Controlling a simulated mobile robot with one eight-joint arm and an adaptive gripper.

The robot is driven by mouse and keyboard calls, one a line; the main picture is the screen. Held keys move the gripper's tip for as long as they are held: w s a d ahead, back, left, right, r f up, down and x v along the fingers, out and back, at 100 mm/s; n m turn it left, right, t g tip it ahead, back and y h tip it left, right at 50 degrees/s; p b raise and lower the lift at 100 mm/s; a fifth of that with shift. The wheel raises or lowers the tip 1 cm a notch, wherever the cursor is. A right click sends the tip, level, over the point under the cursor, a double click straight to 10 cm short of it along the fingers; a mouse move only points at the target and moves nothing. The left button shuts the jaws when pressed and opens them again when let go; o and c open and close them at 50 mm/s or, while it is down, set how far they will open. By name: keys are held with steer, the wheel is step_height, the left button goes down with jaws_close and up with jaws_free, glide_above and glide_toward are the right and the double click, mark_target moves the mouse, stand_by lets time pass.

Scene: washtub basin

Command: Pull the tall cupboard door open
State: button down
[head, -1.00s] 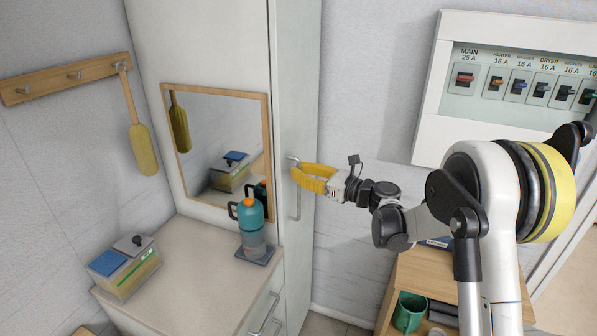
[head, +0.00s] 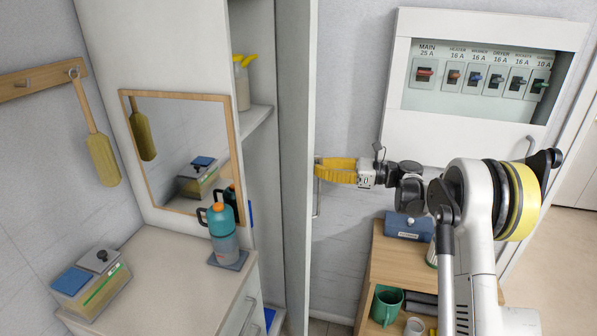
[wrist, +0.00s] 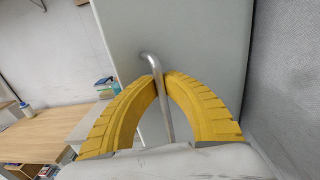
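The tall cupboard door (head: 295,120) stands partly open, swung away from the cupboard, and shelves show in the gap. Its metal bar handle (head: 317,195) is on the door's outer face. My gripper (head: 318,169) has its yellow fingers closed around the handle. In the wrist view the handle (wrist: 153,65) passes between the two fingertips (wrist: 162,88), which meet at it, with the grey door face (wrist: 200,40) behind. The cupboard interior shows a shelf (head: 256,118) with a container with yellow tops (head: 242,85). The lower inside is mostly hidden.
A counter (head: 165,270) with a teal bottle (head: 221,230) and a box (head: 92,280) stands left of the opening. A wooden shelf unit (head: 392,250) with a green mug (head: 386,303) stands right, below the breaker panel (head: 480,75). Floor is open at far right.

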steer(key=shift+w+d+f, duration=0.1)
steer(key=shift+w+d, duration=0.3)
steer(key=shift+d, duration=0.45)
steer(key=shift+w+d+r, duration=0.1)
steer(key=shift+w+d, duration=0.35)
steer(key=shift+d, duration=0.45)
steer(key=shift+w+d+f, duration=0.1)
steer(key=shift+w+d, duration=0.3)
steer(key=shift+d, duration=0.45)
steer(key=c, duration=1.5)
jaws_free()
steer(key=v, duration=1.2)
steer(key=shift+s, duration=0.1)
